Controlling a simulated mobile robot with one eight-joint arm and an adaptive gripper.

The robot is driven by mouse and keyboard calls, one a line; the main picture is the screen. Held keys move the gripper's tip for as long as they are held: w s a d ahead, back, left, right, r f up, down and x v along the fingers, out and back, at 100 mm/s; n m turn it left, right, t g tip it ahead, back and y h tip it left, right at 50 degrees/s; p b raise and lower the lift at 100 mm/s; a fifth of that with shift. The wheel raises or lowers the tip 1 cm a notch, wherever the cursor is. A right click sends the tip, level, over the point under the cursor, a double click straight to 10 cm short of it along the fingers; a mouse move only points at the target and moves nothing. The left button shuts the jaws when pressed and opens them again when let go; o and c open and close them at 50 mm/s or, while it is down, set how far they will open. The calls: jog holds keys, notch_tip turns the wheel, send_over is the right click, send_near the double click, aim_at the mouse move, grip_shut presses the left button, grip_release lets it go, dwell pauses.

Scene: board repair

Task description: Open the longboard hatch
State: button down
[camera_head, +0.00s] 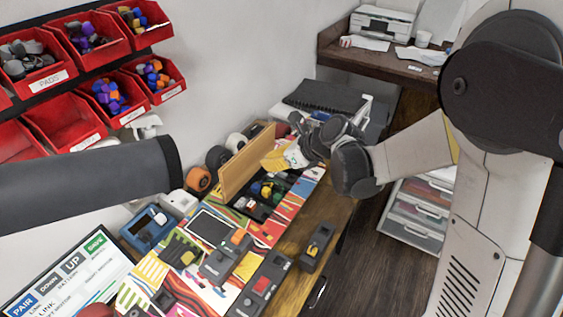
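The longboard (206,292) lies on the workbench with a colorful striped deck. Its hatch (245,162) is a tan wooden panel standing up steeply along the far-left side of an open compartment (262,208). Yellow, blue, green and dark parts show inside the compartment. My gripper (290,153) is at the right end of the raised hatch, above the compartment's far end. It looks close to the panel's edge, but I cannot tell if it touches. Its fingers are small and overlap the background, so their opening is unclear.
Wheels (217,158) sit behind the hatch. A blue device (147,228) and dark boxes (261,284) lie around the near part of the board. Red bins (66,118) hang on the wall at left. A drawer unit (418,213) stands right of the bench.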

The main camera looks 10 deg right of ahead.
aim_at(241, 145)
jog(key=shift+w+a+r+b, duration=0.1)
jog(key=shift+w+a+b, duration=0.1)
jog(key=shift+w+a, duration=0.55)
jog(key=shift+w+a+r+b, duration=0.15)
jog(key=shift+w+a, duration=0.35)
jog(key=shift+a, duration=0.35)
jog(key=shift+f, duration=0.1)
jog(key=w+a+h+p, duration=0.1)
jog(key=p, duration=0.1)
jog(key=w+a+r+g+h+p, duration=0.1)
jog(key=p, duration=0.1)
jog(key=shift+a+r+g, duration=0.3)
jog(key=shift+a, duration=0.05)
jog(key=shift+w+a+f, duration=0.2)
jog(key=shift+w+a, duration=0.25)
jog(key=shift+a, duration=0.05)
jog(key=shift+w+a+f, duration=0.15)
jog(key=shift+w+a, duration=0.3)
jog(key=shift+a, duration=0.05)
